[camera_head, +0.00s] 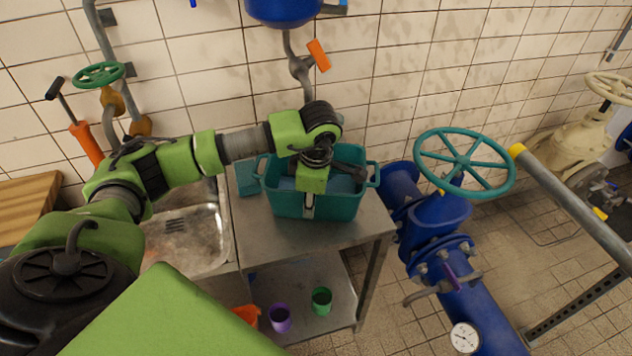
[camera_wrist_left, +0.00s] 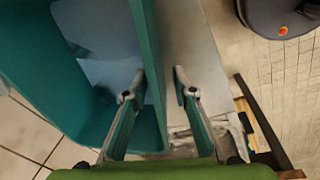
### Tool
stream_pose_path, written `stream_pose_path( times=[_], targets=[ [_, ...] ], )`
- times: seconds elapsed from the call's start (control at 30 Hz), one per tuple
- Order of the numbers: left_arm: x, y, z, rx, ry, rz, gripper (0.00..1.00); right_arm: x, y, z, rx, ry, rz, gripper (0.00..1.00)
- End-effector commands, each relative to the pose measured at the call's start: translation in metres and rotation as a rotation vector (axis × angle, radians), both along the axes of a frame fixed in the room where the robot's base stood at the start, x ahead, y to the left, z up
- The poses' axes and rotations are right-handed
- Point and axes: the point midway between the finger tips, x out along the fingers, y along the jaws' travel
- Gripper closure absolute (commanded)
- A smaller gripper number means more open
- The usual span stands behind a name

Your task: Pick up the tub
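The teal tub (camera_head: 345,206) stands on the metal table, with a loop handle at each end. It also shows large on the left in the left wrist view (camera_wrist_left: 85,75), with something light blue inside. My left gripper (camera_head: 309,206) points down at the tub's near wall in the head view. In the left wrist view my left gripper (camera_wrist_left: 160,82) is open, with one finger inside the tub and the other outside. The tub's wall runs between the fingers, with a gap visible beside the right finger. My right gripper is not in view.
The metal table (camera_head: 262,228) adjoins a sink (camera_head: 185,240) on the left. A teal block (camera_head: 247,178) lies left of the tub. A purple cup (camera_head: 280,318) and a green cup (camera_head: 321,300) stand on the lower shelf. A blue pipe with a teal handwheel (camera_head: 464,160) rises at right.

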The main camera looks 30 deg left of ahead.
Motion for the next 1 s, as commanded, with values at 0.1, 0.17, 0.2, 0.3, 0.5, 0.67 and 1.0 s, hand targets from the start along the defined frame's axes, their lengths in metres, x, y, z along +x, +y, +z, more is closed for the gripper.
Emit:
stream_pose_path(
  times=[0.1, 0.17, 0.2, 0.3, 0.5, 0.67, 1.0],
  targets=[
    [0.002, 0.003, -0.015, 0.000, 0.003, 0.002, 0.75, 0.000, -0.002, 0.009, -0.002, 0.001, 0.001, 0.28],
    [0.003, 0.004, -0.021, 0.000, 0.002, 0.001, 0.75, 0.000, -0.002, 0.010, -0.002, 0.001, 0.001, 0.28],
    [0.003, 0.004, -0.023, -0.001, 0.001, 0.000, 0.75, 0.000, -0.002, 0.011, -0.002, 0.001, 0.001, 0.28],
    [0.003, 0.004, -0.026, -0.001, 0.000, 0.000, 0.75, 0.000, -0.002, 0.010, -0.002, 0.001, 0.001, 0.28],
    [0.004, 0.004, -0.026, -0.001, 0.000, 0.000, 0.88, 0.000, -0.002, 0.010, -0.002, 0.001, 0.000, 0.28],
    [0.004, 0.004, -0.026, -0.001, -0.001, 0.000, 1.00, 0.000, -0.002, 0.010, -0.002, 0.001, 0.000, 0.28],
    [0.006, 0.005, -0.023, 0.000, -0.008, 0.001, 1.00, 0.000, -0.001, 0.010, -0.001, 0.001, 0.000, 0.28]
  ],
)
